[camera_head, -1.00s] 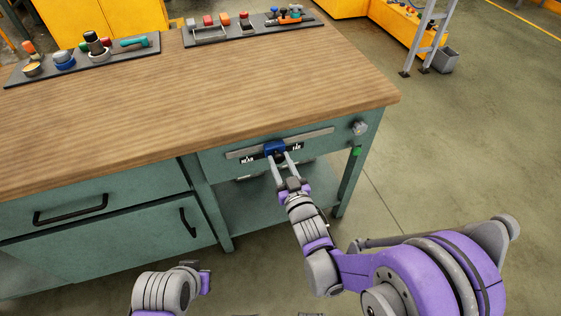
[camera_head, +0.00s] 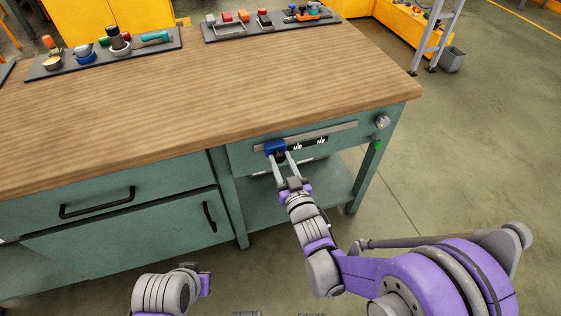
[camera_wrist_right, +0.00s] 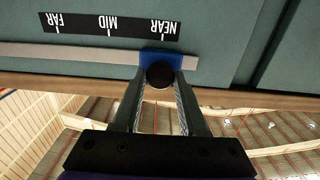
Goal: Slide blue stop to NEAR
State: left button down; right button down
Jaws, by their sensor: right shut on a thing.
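The blue stop (camera_head: 275,147) sits on a grey metal rail (camera_head: 335,131) on the bench's teal front, near the rail's left end in the head view. My right gripper (camera_head: 280,158) is shut on the stop's dark round knob, one finger on each side; this also shows in the right wrist view (camera_wrist_right: 160,80). In that view, which is upside down, the blue stop (camera_wrist_right: 162,57) lines up with the NEAR mark on the black scale (camera_wrist_right: 85,24). MID and FAR lie further left there. My left gripper (camera_head: 203,280) is low in the head view, its jaws unclear.
The wooden bench top (camera_head: 220,95) overhangs the rail. A round grey knob (camera_head: 382,121) and a green button (camera_head: 378,145) are at the bench's right corner. A drawer and a door with black handles are at left. Tool trays (camera_head: 105,60) stand at the back.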

jog(key=shift+s+a, duration=0.1)
jog(key=shift+a, duration=0.1)
jog(key=c, duration=0.9)
grip_release()
jog(key=o, duration=0.4)
jog(key=shift+a, duration=0.1)
jog(key=v, duration=1.1)
